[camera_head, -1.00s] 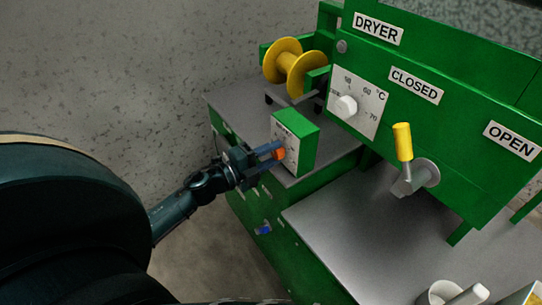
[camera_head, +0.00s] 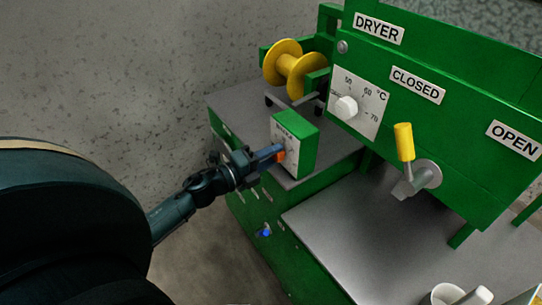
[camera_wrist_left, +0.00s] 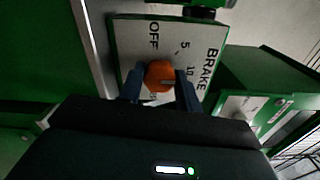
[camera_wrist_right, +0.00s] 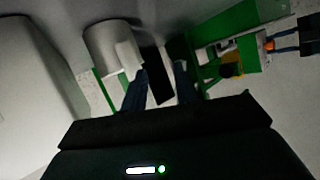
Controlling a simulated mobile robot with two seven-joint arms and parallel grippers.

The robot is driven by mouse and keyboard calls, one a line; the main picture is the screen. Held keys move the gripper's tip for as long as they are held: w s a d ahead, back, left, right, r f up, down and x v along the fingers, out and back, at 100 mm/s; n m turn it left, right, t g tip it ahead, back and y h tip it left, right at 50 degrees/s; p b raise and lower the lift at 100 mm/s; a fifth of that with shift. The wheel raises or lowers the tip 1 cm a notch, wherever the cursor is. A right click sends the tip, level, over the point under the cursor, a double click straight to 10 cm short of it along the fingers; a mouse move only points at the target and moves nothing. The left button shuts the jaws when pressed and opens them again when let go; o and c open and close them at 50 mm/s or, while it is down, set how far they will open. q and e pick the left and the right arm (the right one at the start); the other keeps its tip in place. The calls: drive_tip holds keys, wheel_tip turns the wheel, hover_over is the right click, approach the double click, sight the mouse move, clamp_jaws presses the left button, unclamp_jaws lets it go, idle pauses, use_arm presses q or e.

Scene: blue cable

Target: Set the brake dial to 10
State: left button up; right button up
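The orange brake dial (camera_wrist_left: 160,75) sits on a white plate (camera_wrist_left: 135,45) marked OFF, 5, 10 and BRAKE, on the front of a small green box (camera_head: 305,145). Its pale mark points rightward in the left wrist view, roughly toward the 10 side; the exact setting is hard to read. My left gripper (camera_wrist_left: 161,88) has one finger on each side of the dial, closed on it; in the head view it (camera_head: 272,155) reaches in from the left. My right gripper (camera_wrist_right: 160,82) is open, with nothing visibly held between its fingers.
A yellow spool (camera_head: 290,66) stands behind the brake box. The green dryer panel (camera_head: 450,120) on the right carries a white temperature knob (camera_head: 346,107) and a yellow-handled lever (camera_head: 404,142). A white mug (camera_head: 446,294) is at the bottom right. The grey tabletop (camera_head: 370,235) is largely clear.

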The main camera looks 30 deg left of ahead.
use_arm(q)
drive_tip(key=o, duration=0.5)
drive_tip(key=v, duration=1.3)
drive_tip(key=shift+s+a+b, duration=0.1)
drive_tip(key=shift+b, duration=0.2)
use_arm(e)
drive_tip(key=shift+d+r, duration=0.15)
drive_tip(key=shift+r, duration=0.05)
drive_tip(key=shift+f, duration=0.1)
